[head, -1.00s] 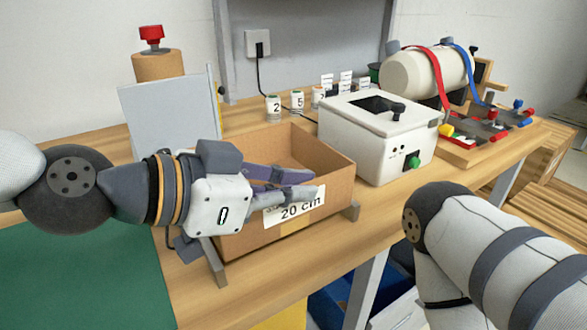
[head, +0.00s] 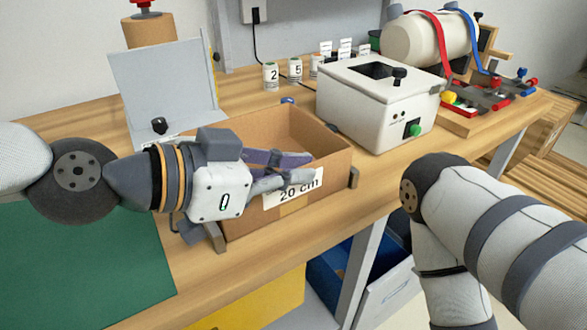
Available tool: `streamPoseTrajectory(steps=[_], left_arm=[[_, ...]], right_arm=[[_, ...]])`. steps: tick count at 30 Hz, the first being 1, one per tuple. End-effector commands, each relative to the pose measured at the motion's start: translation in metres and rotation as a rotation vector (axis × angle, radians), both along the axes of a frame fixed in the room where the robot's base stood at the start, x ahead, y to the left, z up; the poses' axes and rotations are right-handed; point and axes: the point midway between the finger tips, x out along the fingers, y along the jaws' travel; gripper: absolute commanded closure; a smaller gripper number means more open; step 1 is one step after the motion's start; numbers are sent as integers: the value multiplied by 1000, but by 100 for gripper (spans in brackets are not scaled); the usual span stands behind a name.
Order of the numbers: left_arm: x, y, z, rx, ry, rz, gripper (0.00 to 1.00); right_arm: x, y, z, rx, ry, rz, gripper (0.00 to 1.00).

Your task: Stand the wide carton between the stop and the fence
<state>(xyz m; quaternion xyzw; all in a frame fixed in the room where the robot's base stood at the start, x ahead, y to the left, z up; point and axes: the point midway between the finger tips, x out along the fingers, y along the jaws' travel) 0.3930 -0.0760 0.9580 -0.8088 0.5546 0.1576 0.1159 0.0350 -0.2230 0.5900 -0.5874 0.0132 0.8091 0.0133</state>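The wide carton (head: 325,170) is an open brown box with a white "20 cm" label, upright at the middle of the bench. My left gripper (head: 283,170) reaches in from the left at its front wall. One finger is over the inside and one in front of the label, and they appear closed on the wall. Grey bars show at the carton's left front (head: 217,238) and right front (head: 353,178); I cannot tell which is the stop and which the fence. The carton's underside is hidden. My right gripper is out of view; only its arm shows.
A white box with a green button (head: 378,105) stands close right of the carton. A grey upright panel (head: 160,85) and a black knob (head: 159,126) are at the left. A blue knob (head: 288,100) is behind the carton. A green mat (head: 80,265) lies front left.

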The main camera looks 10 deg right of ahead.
Motion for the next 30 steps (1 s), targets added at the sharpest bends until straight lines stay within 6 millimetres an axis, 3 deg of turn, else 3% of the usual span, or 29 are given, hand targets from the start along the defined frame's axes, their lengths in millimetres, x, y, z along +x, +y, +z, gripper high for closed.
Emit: streamPoseTrajectory(steps=[24, 28, 30], left_arm=[[0, 0, -8, 0, 0, 0, 100], [0, 0, -8, 0, 0, 0, 72], [0, 0, -8, 0, 0, 0, 72]], right_arm=[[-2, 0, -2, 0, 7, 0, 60], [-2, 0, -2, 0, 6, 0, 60], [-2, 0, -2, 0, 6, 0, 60]])
